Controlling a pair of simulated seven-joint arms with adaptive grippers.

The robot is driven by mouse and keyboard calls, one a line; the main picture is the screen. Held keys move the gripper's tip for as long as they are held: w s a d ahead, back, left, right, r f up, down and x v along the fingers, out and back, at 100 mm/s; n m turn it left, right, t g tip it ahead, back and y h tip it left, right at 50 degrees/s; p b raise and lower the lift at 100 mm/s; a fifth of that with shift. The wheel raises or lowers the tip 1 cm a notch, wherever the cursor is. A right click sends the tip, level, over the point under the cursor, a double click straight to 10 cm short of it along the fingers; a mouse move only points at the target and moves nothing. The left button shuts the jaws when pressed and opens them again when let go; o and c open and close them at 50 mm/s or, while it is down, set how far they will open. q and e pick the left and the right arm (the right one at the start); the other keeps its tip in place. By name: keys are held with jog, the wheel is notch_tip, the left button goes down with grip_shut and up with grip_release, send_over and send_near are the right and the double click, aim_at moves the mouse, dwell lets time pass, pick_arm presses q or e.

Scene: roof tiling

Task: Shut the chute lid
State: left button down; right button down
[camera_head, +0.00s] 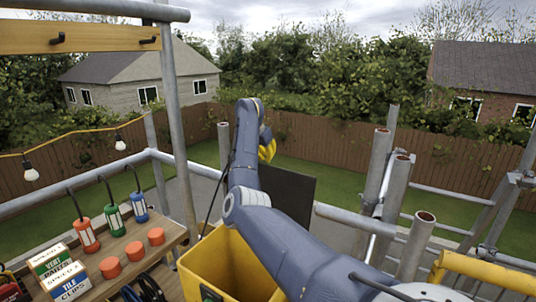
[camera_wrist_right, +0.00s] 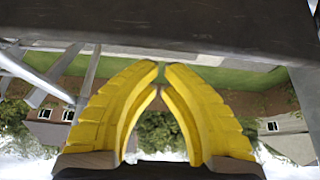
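The chute is a yellow, open-topped box (camera_head: 228,262) at the bottom middle of the head view. Its lid looks to be the dark flat panel (camera_head: 290,192) standing raised behind the opening, partly hidden by my right arm. A dark slab (camera_wrist_right: 160,22), probably the same lid, crosses the top of the right wrist view. My right gripper (camera_head: 267,147) is beyond the lid in the head view. Its yellow fingers (camera_wrist_right: 161,68) nearly meet at the tips, with nothing between them, close to the slab. I cannot tell whether they touch it. My left gripper is not in view.
Scaffold rails (camera_head: 178,120) and upright tubes (camera_head: 378,165) stand around the chute. A yellow tube (camera_head: 485,270) is at the lower right.

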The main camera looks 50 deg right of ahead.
jog(key=shift+s+a+r, duration=0.1)
jog(key=shift+s+a, duration=0.15)
jog(key=shift+a, duration=0.65)
jog(key=shift+a, duration=0.1)
